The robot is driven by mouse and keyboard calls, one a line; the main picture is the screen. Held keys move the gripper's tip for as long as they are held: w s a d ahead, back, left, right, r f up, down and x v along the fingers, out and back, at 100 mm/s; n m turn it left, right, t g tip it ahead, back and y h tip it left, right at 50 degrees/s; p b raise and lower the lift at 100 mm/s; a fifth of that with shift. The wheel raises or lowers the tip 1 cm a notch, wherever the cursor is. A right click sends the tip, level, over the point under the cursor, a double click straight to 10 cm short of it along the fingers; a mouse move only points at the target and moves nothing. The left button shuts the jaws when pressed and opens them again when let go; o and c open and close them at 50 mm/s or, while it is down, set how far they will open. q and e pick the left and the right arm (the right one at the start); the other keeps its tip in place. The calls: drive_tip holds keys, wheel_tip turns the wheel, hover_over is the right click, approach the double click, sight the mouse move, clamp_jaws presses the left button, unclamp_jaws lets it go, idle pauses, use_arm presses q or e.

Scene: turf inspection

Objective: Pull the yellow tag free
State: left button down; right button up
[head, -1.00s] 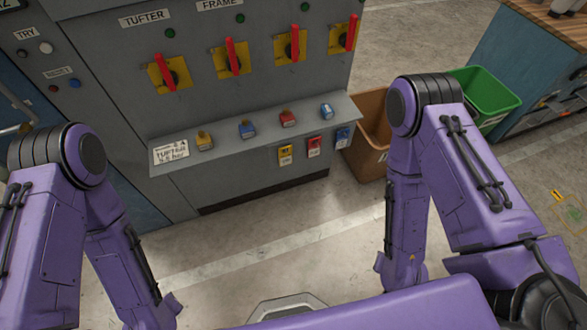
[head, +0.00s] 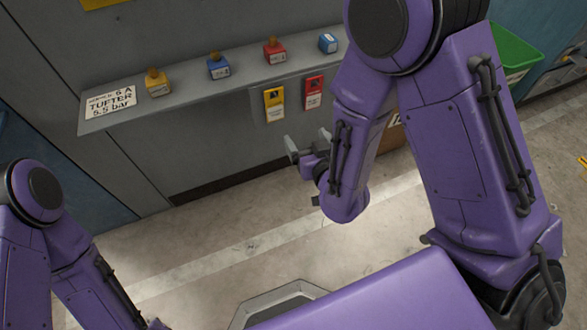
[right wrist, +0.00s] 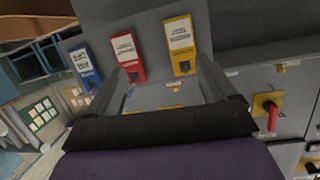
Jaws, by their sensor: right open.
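The yellow tag (head: 275,104) hangs on the front face of the grey cabinet ledge, left of the red tag (head: 314,92). My right gripper (head: 308,143) is open and empty, below these two tags and apart from them. In the right wrist view the yellow tag (right wrist: 180,45) shows beyond the open fingers (right wrist: 162,68), nearer the right finger. The red tag (right wrist: 129,57) is beyond the left finger, and a blue tag (right wrist: 84,68) is further left. My right arm hides the blue tag in the head view. My left gripper is out of view.
The ledge (head: 215,90) carries yellow (head: 157,85), blue (head: 219,68) and red (head: 275,51) padlocks, another blue one (head: 328,43), and a TUFTER card (head: 110,103). A green bin (head: 513,58) stands at right, partly behind my arm. The floor before the cabinet is clear.

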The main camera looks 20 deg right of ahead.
sight(275, 103)
drive_tip(key=w+a+t+b, duration=0.1)
drive_tip(key=w+b, duration=0.1)
drive_tip(key=w, duration=0.2)
drive_tip(key=w+a+n+t+b, duration=0.1)
drive_tip(key=w+b, duration=0.1)
drive_tip(key=w, duration=0.2)
drive_tip(key=w+a+t+y+b, duration=0.1)
drive_tip(key=w+b, duration=0.1)
drive_tip(key=w, duration=0.2)
drive_tip(key=shift+w+r+n, duration=0.25)
drive_tip(key=shift+w+n, duration=0.05)
drive_tip(key=shift+w, duration=0.05)
drive_tip(key=c, duration=1.1)
use_arm(q)
wheel_tip(275, 103, down, 10)
use_arm(e)
drive_tip(key=shift+r, duration=0.1)
drive_tip(key=shift+c, duration=0.2)
